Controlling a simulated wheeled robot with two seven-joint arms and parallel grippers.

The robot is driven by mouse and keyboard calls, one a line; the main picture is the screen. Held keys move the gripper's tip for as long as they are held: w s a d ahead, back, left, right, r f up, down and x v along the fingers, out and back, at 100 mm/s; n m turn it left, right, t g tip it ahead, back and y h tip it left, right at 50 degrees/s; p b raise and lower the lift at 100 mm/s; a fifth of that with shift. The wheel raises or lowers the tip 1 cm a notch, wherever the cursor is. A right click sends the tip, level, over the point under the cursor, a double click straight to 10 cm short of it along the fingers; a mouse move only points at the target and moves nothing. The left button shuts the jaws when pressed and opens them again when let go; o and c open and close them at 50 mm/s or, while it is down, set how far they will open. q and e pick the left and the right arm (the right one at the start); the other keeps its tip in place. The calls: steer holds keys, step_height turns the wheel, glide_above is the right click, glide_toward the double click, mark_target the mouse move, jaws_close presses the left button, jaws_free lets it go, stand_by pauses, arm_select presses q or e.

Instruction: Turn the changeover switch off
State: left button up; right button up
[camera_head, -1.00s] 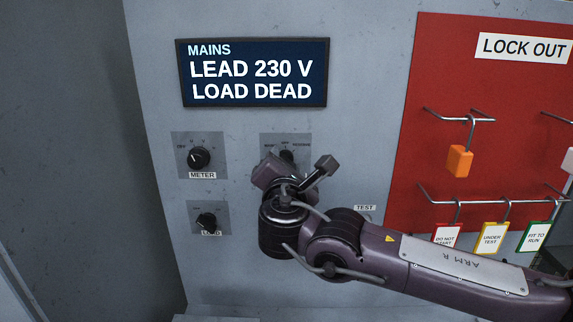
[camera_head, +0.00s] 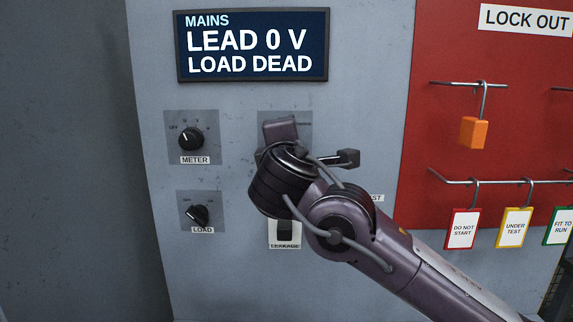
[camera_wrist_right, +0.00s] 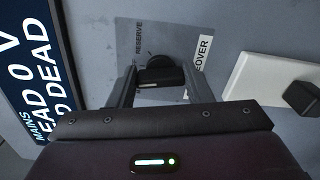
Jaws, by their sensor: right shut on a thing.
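The changeover switch plate (camera_head: 304,120) is on the grey panel below the display, mostly hidden by my right gripper in the head view. In the right wrist view the dark switch knob (camera_wrist_right: 160,74) stands on its grey plate (camera_wrist_right: 150,32), with the words RESERVE and part of CHANGEOVER readable. My right gripper (camera_wrist_right: 160,82) has a finger on each side of the knob and is shut on it. In the head view my right gripper (camera_head: 281,134) is tilted in front of the plate. The mains display (camera_head: 250,46) reads LEAD 0 V, LOAD DEAD. My left gripper is not in view.
The meter knob (camera_head: 190,139) and load knob (camera_head: 198,214) are to the left. A leakage switch (camera_head: 285,231) is below my right wrist. At right, a red lock-out board (camera_head: 420,130) carries an orange padlock (camera_head: 473,132) and several hanging tags.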

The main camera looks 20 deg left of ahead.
steer(key=shift+f+m+b, duration=0.2)
steer(key=shift+m+b, duration=0.8)
steer(key=shift+m, duration=0.1)
steer(key=o, duration=1)
steer(key=shift+r, duration=0.1)
steer(key=shift+s, duration=0.1)
steer(key=b+v, duration=0.2)
steer(key=v, duration=0.5)
steer(key=shift+s+d+b, duration=0.15)
steer(key=shift+s+b, duration=0.15)
steer(key=shift+s, duration=0.05)
